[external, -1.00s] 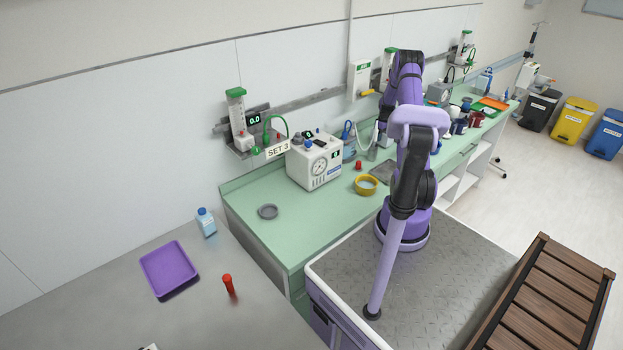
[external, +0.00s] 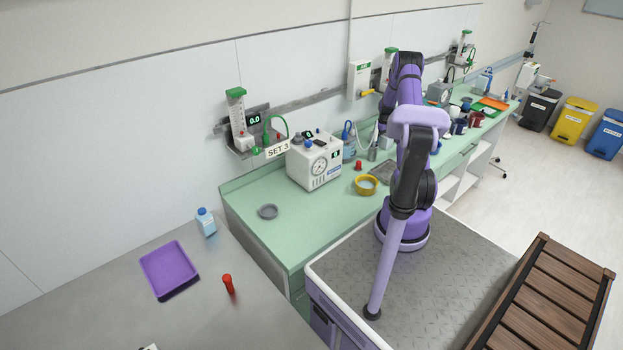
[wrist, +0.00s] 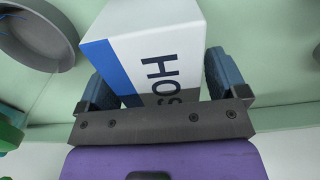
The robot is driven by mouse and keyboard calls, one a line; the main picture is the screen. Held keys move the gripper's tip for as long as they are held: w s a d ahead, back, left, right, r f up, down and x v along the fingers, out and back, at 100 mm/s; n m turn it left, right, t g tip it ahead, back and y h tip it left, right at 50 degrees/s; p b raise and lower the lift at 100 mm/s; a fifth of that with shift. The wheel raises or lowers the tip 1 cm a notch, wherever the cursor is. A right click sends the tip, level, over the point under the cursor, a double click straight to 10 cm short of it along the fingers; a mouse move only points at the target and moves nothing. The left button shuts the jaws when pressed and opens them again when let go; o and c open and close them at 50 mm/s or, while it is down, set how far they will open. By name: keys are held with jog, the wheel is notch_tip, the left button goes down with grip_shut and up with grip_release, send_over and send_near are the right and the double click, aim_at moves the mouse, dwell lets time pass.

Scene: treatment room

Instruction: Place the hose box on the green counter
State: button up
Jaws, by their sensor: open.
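The hose box (wrist: 150,62) is white with a blue stripe and dark letters reading "HOS". It fills the middle of the wrist view, between the two dark blue fingers of my gripper (wrist: 160,84). The jaws are open, with one finger on each side of the box. The green counter (wrist: 285,80) lies behind the box in the wrist view; I cannot tell exactly how the box's underside meets it. In the external view the green counter (external: 303,228) runs along the wall, and my arm hides most of the gripper and box.
A grey round dish (wrist: 35,38) is close by at the wrist view's upper left. On the counter stand a white gauge device (external: 314,162), a yellow ring-shaped dish (external: 366,185) and a small grey dish (external: 268,211). The counter's near left end is mostly clear.

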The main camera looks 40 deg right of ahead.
notch_tip(320, 180, up, 12)
jog(key=shift+f, duration=0.15)
jog(key=w+a+r+t, duration=0.1)
jog(key=w+a+r, duration=0.1)
jog(key=a+r, duration=1.35)
jog(key=s+a+r+t, duration=0.1)
jog(key=s+a+r, duration=0.25)
jog(key=a, duration=0.25)
jog(key=s+a+r+h, duration=0.1)
jog(key=s+a+r, duration=0.1)
jog(key=a+r, duration=0.35)
jog(key=s+a+r+t, duration=0.1)
jog(key=s+a+r, duration=0.2)
jog(key=a, duration=0.5)
jog(key=s+a+t, duration=0.1)
jog(key=s+a, duration=0.6)
jog(key=s, duration=0.3)
jog(key=s+a+t+y, duration=0.1)
jog(key=s+a, duration=0.6)
jog(key=s, duration=0.4)
jog(key=shift+s+a+f, duration=0.2)
jog(key=shift+a, duration=0.15)
